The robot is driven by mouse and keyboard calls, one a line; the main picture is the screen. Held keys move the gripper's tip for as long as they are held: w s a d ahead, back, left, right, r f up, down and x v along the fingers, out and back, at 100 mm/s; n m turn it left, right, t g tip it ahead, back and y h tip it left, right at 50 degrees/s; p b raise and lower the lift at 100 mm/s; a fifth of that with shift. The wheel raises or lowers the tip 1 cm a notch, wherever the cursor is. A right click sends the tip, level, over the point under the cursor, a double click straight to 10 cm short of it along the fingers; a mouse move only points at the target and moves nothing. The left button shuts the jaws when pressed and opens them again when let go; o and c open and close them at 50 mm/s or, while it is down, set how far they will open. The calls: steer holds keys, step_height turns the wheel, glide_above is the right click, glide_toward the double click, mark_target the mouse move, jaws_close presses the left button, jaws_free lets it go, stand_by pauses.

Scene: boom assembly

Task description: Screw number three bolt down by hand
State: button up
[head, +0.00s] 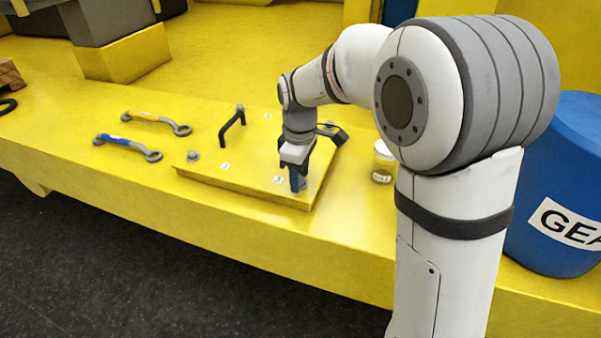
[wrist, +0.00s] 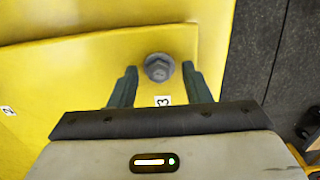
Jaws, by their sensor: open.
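The number three bolt (wrist: 158,67) is a grey hex-headed bolt with a round flange, near the edge of a yellow cover plate (head: 240,186). A white label marked 3 (wrist: 162,100) lies beside it. In the wrist view my gripper (wrist: 160,71) is open, with one dark finger on each side of the bolt head and a gap on both sides. In the head view my gripper (head: 297,184) points down at the plate's right front part and hides the bolt. How far the bolt sits in its hole cannot be told.
Another bolt (head: 193,155) stands at the plate's left corner. A black handle (head: 232,124) rises from the plate. Two wrenches (head: 128,146) (head: 157,121) lie to the left. A small jar (head: 383,163) and a blue drum (head: 560,190) stand to the right.

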steer(key=c, duration=0.9)
steer(key=shift+d, duration=0.2)
jaws_close()
steer(key=shift+a, duration=0.2)
steer(key=shift+m, duration=0.4)
steer(key=m, duration=0.4)
steer(key=shift+m, duration=0.3)
steer(key=m, duration=0.5)
steer(key=shift+m, duration=0.4)
steer(key=shift+w+r, duration=0.1)
